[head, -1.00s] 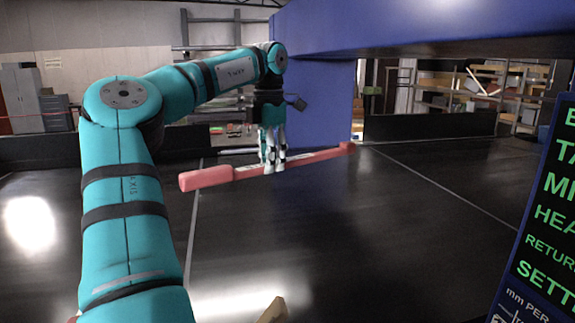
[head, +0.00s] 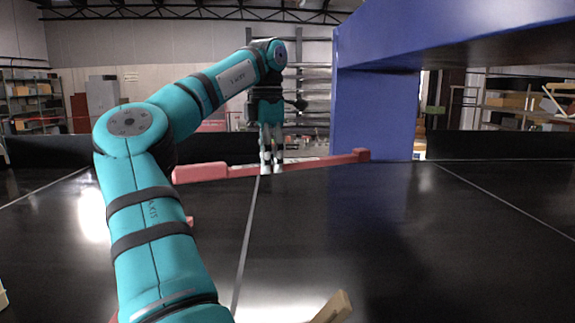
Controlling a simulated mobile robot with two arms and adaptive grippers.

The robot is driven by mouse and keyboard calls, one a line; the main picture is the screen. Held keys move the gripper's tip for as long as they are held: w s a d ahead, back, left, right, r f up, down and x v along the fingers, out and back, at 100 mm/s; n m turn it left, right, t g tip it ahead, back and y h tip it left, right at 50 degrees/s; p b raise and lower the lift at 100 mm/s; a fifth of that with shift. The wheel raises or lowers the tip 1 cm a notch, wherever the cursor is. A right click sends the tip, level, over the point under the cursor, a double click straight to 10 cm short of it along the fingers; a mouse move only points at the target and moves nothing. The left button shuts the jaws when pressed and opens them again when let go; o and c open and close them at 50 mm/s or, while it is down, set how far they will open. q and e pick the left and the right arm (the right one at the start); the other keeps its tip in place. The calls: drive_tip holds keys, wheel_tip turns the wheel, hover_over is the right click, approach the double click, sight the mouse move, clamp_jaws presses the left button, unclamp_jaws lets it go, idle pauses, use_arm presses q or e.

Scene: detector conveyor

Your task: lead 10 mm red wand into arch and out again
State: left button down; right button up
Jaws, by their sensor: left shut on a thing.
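My left gripper (head: 271,165) is shut on the red wand (head: 318,163) near its middle and holds it roughly level above the black belt. The wand's thick handle end (head: 200,172) points left and its small blocky tip (head: 362,155) points right. The arch is blue, with a post (head: 375,112) and an overhead beam (head: 470,35) running off to the right. In the picture the tip overlaps the lower part of the post; I cannot tell the gap in depth. My right gripper is not in view.
The black belt (head: 330,230) is broad and mostly clear, with pale lines along it. A low dark wall (head: 60,149) runs along the back. A wooden piece (head: 333,307) shows at the bottom edge. A small red bit (head: 189,221) shows beside my left arm.

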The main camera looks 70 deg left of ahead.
use_arm(q)
drive_tip(key=s+a, duration=0.3)
drive_tip(key=s, duration=0.8)
idle(0.5)
